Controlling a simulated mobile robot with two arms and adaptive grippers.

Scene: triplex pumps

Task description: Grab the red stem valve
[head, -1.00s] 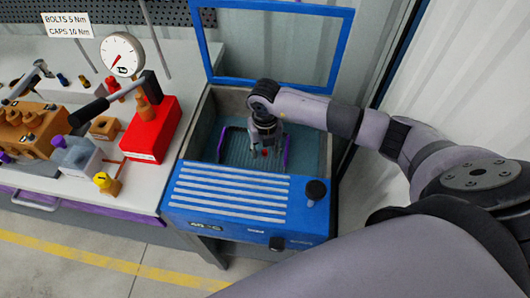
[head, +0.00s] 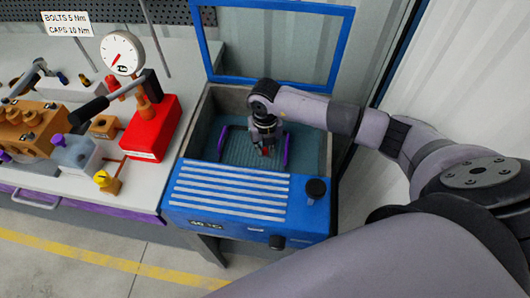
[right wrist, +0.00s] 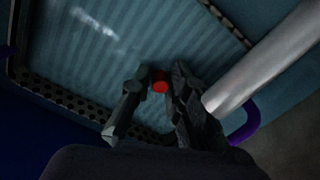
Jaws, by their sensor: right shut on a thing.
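The red stem valve (right wrist: 160,86) shows in the right wrist view as a small red round end between the two fingers. My right gripper (right wrist: 156,92) is shut on it, with a finger on each side. In the head view my right gripper (head: 267,150) points down into the blue washer basin, over the ribbed basket, and the valve is mostly hidden by the fingers. My left gripper is not in view.
The basket has purple handles (head: 285,149) and sits inside the tank. A blue front panel (head: 230,196) with a knob borders it, and a blue lid frame (head: 335,50) stands open behind. A bench with a red block (head: 151,128) and a gauge (head: 122,53) is on the left.

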